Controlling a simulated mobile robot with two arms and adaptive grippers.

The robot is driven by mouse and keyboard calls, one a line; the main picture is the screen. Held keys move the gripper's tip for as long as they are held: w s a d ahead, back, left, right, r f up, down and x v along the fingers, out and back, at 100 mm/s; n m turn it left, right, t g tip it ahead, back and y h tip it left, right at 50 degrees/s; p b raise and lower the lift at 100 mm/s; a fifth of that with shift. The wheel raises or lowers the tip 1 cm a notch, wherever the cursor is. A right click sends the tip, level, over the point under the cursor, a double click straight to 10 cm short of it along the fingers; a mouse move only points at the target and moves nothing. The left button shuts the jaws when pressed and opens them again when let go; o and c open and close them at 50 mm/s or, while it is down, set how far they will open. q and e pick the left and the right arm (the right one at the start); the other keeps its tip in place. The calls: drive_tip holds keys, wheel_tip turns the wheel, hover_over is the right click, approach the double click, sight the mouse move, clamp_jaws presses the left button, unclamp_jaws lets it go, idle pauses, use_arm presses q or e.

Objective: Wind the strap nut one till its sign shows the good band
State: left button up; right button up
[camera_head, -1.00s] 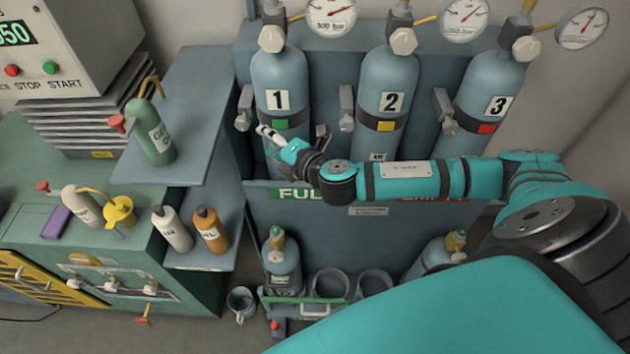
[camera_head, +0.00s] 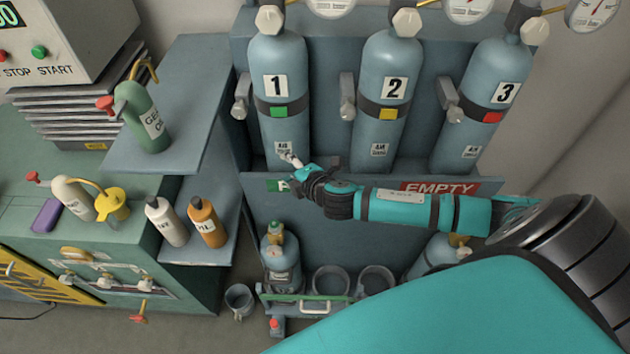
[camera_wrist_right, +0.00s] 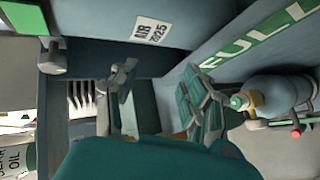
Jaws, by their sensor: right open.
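Strap nut one (camera_head: 240,97) is a grey nut with a plate at the left side of cylinder 1 (camera_head: 284,60). A green patch (camera_head: 278,112) shows on that cylinder's dark strap. My right gripper (camera_head: 307,166) is open and empty in front of the lower end of cylinder 1, below and to the right of the nut and apart from it. In the right wrist view, its two fingers (camera_wrist_right: 161,92) stand wide apart with nothing between them. A grey knob there, probably strap nut one (camera_wrist_right: 55,60), lies beyond the fingers at upper left. My left gripper is not in view.
Cylinder 2 (camera_head: 391,60) has a yellow patch and cylinder 3 (camera_head: 493,70) a red one, each with its own nut. A blue-grey shelf with bottles (camera_head: 190,85) stands left. The EMPTY sign (camera_head: 438,187) is on the rack front, behind my right arm.

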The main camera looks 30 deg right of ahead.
drive_tip(key=s+d+f+m+g+b, duration=0.1)
drive_tip(key=s+f+m, duration=0.1)
drive_tip(key=f, duration=0.8)
drive_tip(key=s+d+f+m+g+h+b, duration=0.1)
drive_tip(key=s+d+f+m+g+b, duration=0.1)
drive_tip(key=f, duration=0.9)
drive_tip(key=shift+s+d+m, duration=0.3)
drive_tip(key=shift+s+m, duration=0.45)
drive_tip(key=shift+m, duration=0.05)
drive_tip(key=s+f+m+g, duration=0.5)
drive_tip(key=s+f, duration=1.3)
drive_tip(key=s+a+f+m+g, duration=0.1)
drive_tip(key=s+f, duration=0.3)
drive_tip(key=s, duration=0.7)
drive_tip(key=s+a+f+m+g, duration=0.2)
drive_tip(key=s+a+f+m, duration=0.2)
drive_tip(key=s, duration=0.8)
drive_tip(key=shift+s+a+g+y, duration=0.2)
drive_tip(key=shift+a+g+y, duration=0.05)
drive_tip(key=shift+g+y, duration=0.05)
